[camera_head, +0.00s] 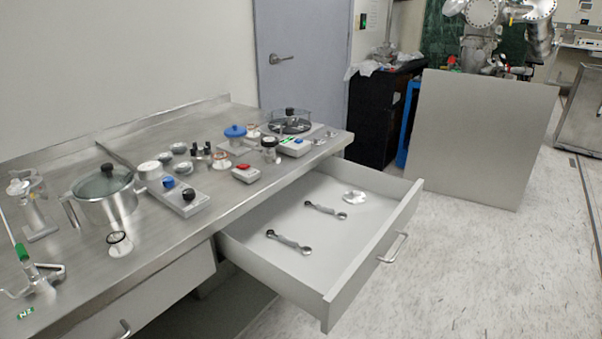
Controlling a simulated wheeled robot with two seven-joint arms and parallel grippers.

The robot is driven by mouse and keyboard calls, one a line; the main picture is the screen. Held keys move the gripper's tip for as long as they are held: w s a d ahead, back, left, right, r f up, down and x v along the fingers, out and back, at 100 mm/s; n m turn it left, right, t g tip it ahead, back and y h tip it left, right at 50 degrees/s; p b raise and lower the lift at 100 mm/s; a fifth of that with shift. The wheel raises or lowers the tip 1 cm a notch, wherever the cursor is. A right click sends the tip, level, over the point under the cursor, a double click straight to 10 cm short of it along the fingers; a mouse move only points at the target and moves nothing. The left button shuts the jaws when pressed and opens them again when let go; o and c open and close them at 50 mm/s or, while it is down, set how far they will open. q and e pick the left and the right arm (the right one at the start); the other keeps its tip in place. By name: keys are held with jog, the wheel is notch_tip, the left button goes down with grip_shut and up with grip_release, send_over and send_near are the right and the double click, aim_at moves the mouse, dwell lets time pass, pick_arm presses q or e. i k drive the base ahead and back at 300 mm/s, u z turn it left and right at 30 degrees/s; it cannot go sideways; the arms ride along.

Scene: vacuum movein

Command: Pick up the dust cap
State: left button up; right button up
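A round blue cap (235,131) sits on top of a small fitting at the middle of the steel bench; it may be the dust cap, but I cannot tell for sure. Ring-like parts with reddish rims (221,160) stand just in front of it, and a glass-and-metal part (269,143) stands to its right. Neither of my grippers shows in the head view, so nothing is seen touching these things.
The open drawer (340,279) holds two wrenches (288,242) and a shiny metal clamp (354,197). A lidded steel pot (104,201), a control block (183,195) and a clear round chamber (290,122) crowd the bench (165,244).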

aim_at(235, 130)
jog(key=z, duration=1.3)
jog(key=i, duration=4.15)
jog(key=u, duration=2.35)
jog(key=i, duration=2.55)
jog(key=u, duration=0.95)
